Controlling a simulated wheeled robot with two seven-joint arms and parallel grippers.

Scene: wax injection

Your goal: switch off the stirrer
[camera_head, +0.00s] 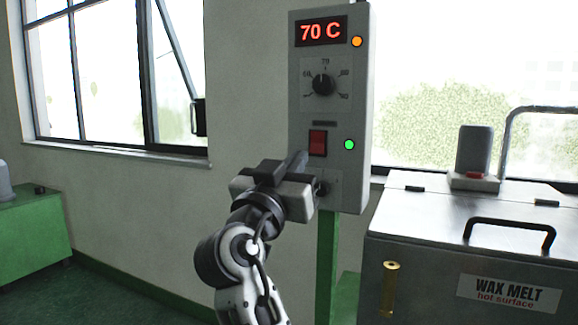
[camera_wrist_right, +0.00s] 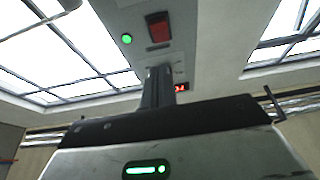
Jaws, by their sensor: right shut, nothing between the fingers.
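A grey control box (camera_head: 359,90) on a green post carries a red rocker switch (camera_head: 318,142), with a lit green lamp (camera_head: 349,144) to its right. The switch and lamp also show in the right wrist view, the switch (camera_wrist_right: 158,27) beyond the fingertips. The label above the switch is too small to read. My right gripper (camera_head: 299,160) is shut and empty, its fingers pointing at the box just below and left of the switch. Whether the tips touch the box is unclear. The fingers also show in the right wrist view (camera_wrist_right: 158,76). My left gripper is out of view.
The box has a red "70 C" display (camera_head: 321,31), an orange lamp (camera_head: 357,41) and a black dial (camera_head: 323,84). Right of it stands a metal WAX MELT tank (camera_head: 420,235), marked hot surface, with a black handle (camera_head: 510,230) and a grey unit (camera_head: 474,150) on top.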

